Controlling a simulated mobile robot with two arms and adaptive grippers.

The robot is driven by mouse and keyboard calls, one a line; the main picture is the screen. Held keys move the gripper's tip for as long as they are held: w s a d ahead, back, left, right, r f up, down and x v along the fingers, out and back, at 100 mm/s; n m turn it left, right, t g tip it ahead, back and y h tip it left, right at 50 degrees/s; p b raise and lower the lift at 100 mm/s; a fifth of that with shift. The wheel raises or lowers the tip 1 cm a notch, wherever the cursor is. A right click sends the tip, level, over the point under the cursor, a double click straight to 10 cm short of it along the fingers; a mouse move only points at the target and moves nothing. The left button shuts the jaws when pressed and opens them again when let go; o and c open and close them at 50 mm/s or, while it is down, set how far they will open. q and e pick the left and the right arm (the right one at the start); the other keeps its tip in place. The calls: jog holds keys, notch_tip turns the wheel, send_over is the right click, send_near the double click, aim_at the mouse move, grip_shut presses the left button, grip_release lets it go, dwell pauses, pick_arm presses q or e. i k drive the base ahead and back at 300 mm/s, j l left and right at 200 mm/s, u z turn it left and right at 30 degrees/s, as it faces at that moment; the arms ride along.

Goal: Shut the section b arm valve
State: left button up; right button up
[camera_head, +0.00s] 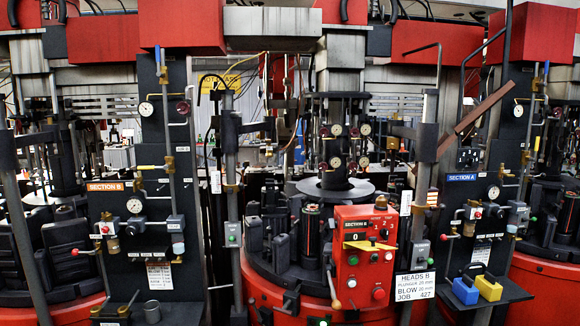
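The orange-labelled "SECTION B" plate (105,186) is on a dark panel at the left. A blue-handled upright fitting (158,57) stands on the pipe high above the panel. A red control box (365,262), also marked section B, stands in the middle with a yellow piece (370,246) lying across its front. I cannot tell which fitting is the arm valve or how its handle is set. Neither of my grippers is in view.
A blue-labelled section A panel (462,177) is at the right, with a blue block (466,290) and a yellow block (489,287) on its shelf. Vertical posts and a round machine bed crowd the middle.

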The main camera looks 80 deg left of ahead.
aim_at(353, 166)
jog(key=u, duration=2.25)
jog(key=i+j+z, duration=0.15)
jog(key=i+z, duration=0.15)
jog(key=z, duration=0.15)
jog(key=i+j+z, duration=0.25)
jog(key=z, duration=0.2)
